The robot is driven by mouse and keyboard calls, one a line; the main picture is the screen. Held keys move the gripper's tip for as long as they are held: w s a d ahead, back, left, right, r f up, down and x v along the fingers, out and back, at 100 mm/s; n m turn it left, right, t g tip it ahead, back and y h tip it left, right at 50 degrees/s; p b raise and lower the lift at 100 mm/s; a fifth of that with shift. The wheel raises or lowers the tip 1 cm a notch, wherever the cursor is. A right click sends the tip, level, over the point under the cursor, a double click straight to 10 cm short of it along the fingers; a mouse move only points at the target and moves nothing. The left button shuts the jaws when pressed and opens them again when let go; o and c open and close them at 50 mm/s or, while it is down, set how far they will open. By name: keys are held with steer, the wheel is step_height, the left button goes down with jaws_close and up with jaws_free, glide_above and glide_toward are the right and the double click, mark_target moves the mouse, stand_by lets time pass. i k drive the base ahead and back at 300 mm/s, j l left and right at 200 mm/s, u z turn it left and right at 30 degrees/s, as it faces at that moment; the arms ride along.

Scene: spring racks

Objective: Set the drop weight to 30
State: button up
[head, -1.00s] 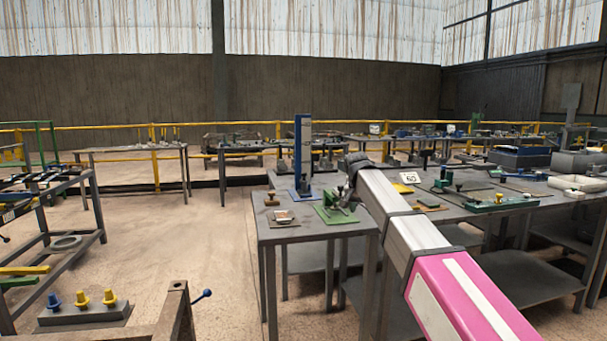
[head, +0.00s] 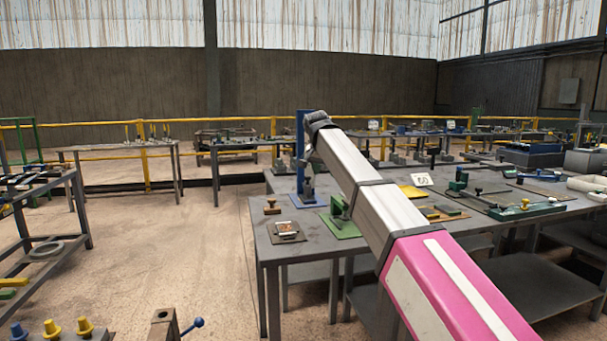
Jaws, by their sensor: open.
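A tall blue post (head: 300,140) on a blue base plate (head: 308,201) stands at the back left of the near table. It looks like the drop-weight stand. My arm's end covers most of its upper part, including the pale scale face. A small dark block at the post's foot may be the weight, but I cannot tell. My gripper (head: 309,162) hangs at the arm's end in front of the post. It is open, small and dark, with its fingers hard to make out. I cannot tell whether it touches the post.
The near grey table (head: 344,259) also carries a green fixture on a green plate (head: 341,229), a small plate with a part (head: 287,232), a brown knob (head: 272,207) and a white card (head: 423,179). Clear floor lies left of the table. A blue-knobbed lever (head: 198,322) is at the bottom.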

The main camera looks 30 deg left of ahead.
mark_target(307, 191)
steer(key=i+j, duration=0.65)
steer(key=j, duration=0.25)
